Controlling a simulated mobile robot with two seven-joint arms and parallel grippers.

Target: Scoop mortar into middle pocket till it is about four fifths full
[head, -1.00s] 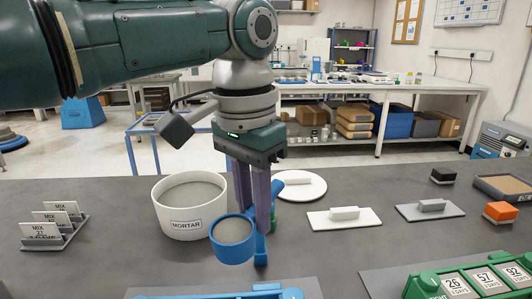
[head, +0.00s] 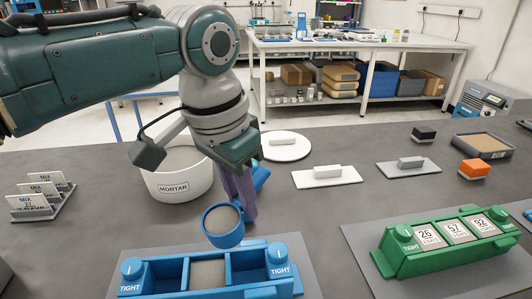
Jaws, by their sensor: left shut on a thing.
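My left gripper (head: 246,203) is shut on the handle of a blue scoop (head: 224,239). The scoop is filled with grey mortar (head: 221,219) and looks about level. It is just behind the blue mould (head: 223,294), near its middle pocket, and seems held above the table. The middle pocket holds grey mortar (head: 208,273), apparently somewhat below the rim. The left and right pockets look dark and empty. The white tub marked MORTAR (head: 174,188) stands behind and left, partly hidden by my arm, with mortar inside. My right gripper is not in view.
A green mould (head: 440,250) with numbered blocks stands at right. White (head: 325,177) and grey (head: 408,168) floats, a round white plate (head: 285,147), and black and orange blocks lie farther back. Card holder (head: 42,200) is at left.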

